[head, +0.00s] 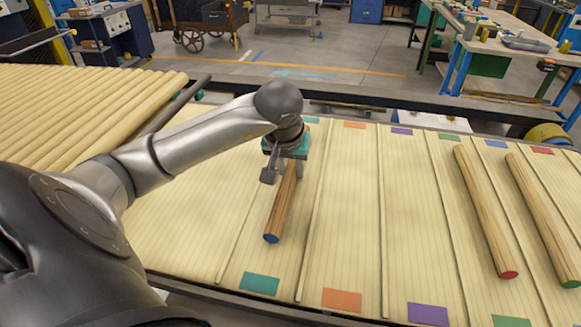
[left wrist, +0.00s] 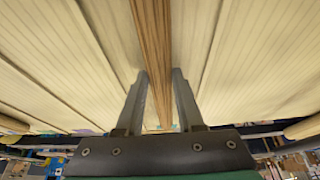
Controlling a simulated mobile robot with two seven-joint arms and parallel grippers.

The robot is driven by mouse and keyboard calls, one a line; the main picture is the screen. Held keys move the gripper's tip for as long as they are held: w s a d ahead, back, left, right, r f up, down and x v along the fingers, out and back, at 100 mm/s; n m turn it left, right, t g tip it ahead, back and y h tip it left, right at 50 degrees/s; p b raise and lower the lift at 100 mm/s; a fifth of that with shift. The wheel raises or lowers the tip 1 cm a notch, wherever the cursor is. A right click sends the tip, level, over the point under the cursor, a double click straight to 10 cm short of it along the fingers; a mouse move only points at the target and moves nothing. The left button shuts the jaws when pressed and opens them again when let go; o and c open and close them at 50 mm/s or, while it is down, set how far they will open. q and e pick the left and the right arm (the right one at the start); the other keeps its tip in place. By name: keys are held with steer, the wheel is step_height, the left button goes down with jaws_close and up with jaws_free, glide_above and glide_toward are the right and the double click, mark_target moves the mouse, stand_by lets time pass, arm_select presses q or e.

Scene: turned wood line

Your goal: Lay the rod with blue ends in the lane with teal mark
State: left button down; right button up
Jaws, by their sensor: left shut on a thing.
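The wooden rod with a blue end (head: 281,212) lies lengthwise over the lane with teal marks, between its two dividers; whether it touches the lane surface I cannot tell. The near teal mark (head: 260,284) is beyond the rod's blue end, and a far teal mark (head: 311,120) shows behind my gripper. My left gripper (head: 286,174) is shut on the rod's far part and hides its far end. In the left wrist view the rod (left wrist: 152,45) runs between both fingers (left wrist: 160,102). My right gripper is not in view.
A rod with a red end (head: 484,210) and a rod with a green end (head: 541,215) lie further right. Lanes with an orange mark (head: 341,299) and a purple mark (head: 428,314) look empty. Thin raised dividers separate the lanes.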

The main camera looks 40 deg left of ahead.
arm_select(q)
steer(key=shift+f, duration=0.15)
steer(key=c, duration=0.5)
jaws_free()
steer(key=shift+r, duration=0.4)
steer(key=p+v, duration=0.1)
steer(key=v, duration=1)
steer(key=shift+s+r, duration=0.2)
steer(key=shift+r, duration=0.1)
steer(key=shift+d, duration=0.1)
